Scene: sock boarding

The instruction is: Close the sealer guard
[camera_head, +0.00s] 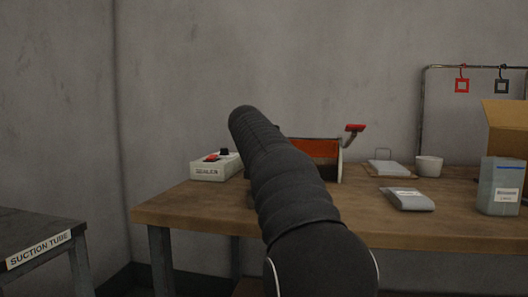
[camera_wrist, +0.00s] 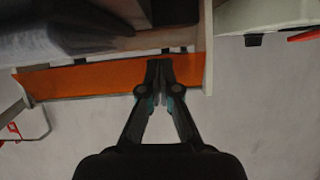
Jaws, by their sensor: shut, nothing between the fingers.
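The sealer's orange guard panel (camera_head: 318,148) shows upright between pale side plates at the back of the wooden table, partly hidden by my arm. It also shows in the wrist view as a long orange strip (camera_wrist: 80,78). A lever with a red handle (camera_head: 355,128) stands up at its right end. My gripper (camera_wrist: 159,64) is shut and empty. Its fingertips overlap the orange panel near one end in the wrist view; I cannot tell whether they touch it. My arm hides the gripper in the head view.
A control box marked SEALER (camera_head: 216,167) sits left of my arm on the table (camera_head: 190,208). Right of the sealer are a grey packet (camera_head: 407,199), a white cup (camera_head: 429,166), a bin (camera_head: 500,186) and a cardboard box (camera_head: 505,120). A wall stands close behind.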

